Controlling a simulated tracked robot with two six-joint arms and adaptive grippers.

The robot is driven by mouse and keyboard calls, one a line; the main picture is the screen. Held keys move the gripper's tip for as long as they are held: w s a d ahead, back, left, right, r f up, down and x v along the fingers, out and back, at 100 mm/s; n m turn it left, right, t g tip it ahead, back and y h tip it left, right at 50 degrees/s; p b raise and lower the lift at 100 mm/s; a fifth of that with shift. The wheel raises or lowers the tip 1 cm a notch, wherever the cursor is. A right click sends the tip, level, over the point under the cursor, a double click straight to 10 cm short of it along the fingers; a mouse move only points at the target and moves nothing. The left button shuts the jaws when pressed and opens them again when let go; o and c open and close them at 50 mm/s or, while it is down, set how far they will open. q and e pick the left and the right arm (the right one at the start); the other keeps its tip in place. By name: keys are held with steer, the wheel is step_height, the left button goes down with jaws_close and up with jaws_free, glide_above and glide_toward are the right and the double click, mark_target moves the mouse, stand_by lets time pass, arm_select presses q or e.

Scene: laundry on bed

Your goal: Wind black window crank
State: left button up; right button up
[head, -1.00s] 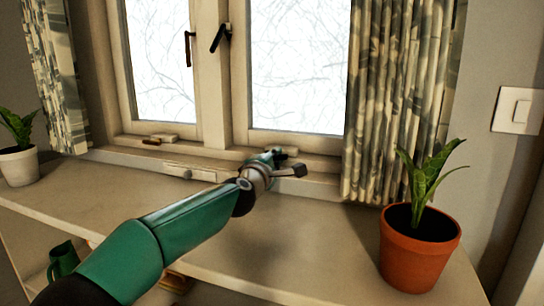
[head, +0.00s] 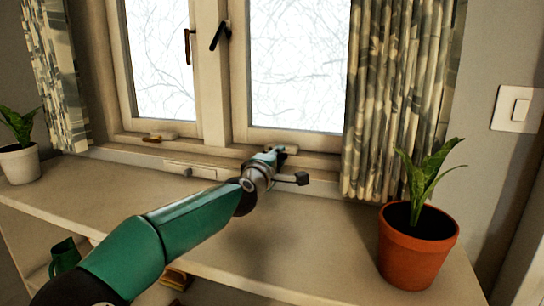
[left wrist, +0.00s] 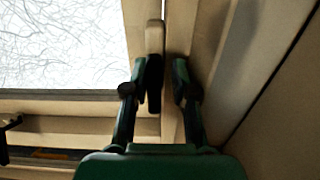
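My left gripper (head: 276,152) reaches over the sill to the foot of the right window pane. It also shows in the left wrist view (left wrist: 159,80), with its two fingers apart. The black crank (left wrist: 153,84) hangs from a cream housing (left wrist: 155,37) there and lies in the gap between the fingers, close to the left finger. I cannot tell whether they touch. In the head view the crank is mostly hidden by my gripper. A brown crank (head: 152,139) sits at the foot of the left pane. My right gripper is not in view.
A dark window handle (head: 219,36) and a brown one (head: 189,46) are on the frames. A terracotta pot (head: 414,250) with a plant stands right of my arm, and a white pot (head: 20,165) at far left. A patterned curtain (head: 400,90) hangs at the right.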

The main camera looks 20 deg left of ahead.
arm_select(q)
steer(key=shift+o, duration=0.7)
steer(key=shift+a, duration=0.1)
steer(key=shift+r, duration=0.1)
steer(key=shift+s+a, duration=0.1)
steer(key=shift+s, duration=0.45)
steer(key=s, duration=1)
steer(key=shift+s+a, duration=0.1)
steer(key=shift+s, duration=0.3)
